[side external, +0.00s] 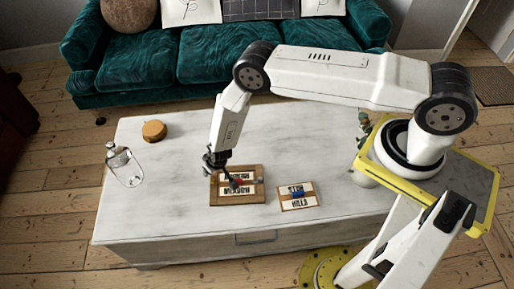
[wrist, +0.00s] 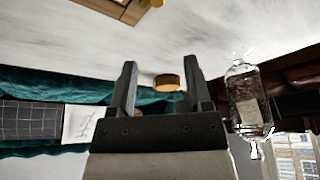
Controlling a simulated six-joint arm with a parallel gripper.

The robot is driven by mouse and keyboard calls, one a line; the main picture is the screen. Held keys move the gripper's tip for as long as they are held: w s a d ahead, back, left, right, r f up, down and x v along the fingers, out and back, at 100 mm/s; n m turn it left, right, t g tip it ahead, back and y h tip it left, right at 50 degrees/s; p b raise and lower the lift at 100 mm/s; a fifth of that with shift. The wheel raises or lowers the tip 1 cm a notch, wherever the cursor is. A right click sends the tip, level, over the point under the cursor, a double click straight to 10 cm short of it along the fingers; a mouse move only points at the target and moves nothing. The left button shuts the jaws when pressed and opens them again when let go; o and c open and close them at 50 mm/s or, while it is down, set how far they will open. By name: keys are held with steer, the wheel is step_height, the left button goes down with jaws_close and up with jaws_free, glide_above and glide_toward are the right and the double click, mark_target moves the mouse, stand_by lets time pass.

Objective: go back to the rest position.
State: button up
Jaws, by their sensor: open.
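My gripper (side external: 228,178) hangs over the left part of a wooden board with printed labels, one reading MEADOW (side external: 225,201), on the pale table. A small red thing (side external: 243,183) shows by the fingertips on that board; I cannot tell whether the fingers touch it. In the wrist view, my gripper (wrist: 160,66) has its two dark fingers spread apart with nothing between them. A board corner (wrist: 118,10) shows at the top of that view. A smaller board labelled HILLS (side external: 297,204), with a small blue thing (side external: 297,193) on it, lies to the right.
A round brown thing (side external: 154,130) sits at the table's back left; it also shows in the wrist view (wrist: 166,82). A clear glass bottle (side external: 126,170) stands at the left edge. The white table (side external: 160,215) is otherwise largely clear. A green sofa (side external: 215,60) is behind.

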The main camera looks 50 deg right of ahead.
steer(key=d+r+h, duration=0.1)
steer(key=d+r, duration=0.4)
steer(key=r, duration=0.7)
steer(key=d+r+h, duration=0.1)
steer(key=d+r, duration=0.3)
steer(key=r, duration=0.9)
steer(key=s+d+r+g+y, duration=0.1)
steer(key=s+r, duration=0.6)
steer(key=s, duration=0.3)
steer(key=s+d+r+g+y, duration=0.1)
steer(key=s+d+r, duration=0.1)
steer(key=s+r, duration=0.5)
steer(key=s, duration=0.3)
steer(key=shift+r, duration=0.3)
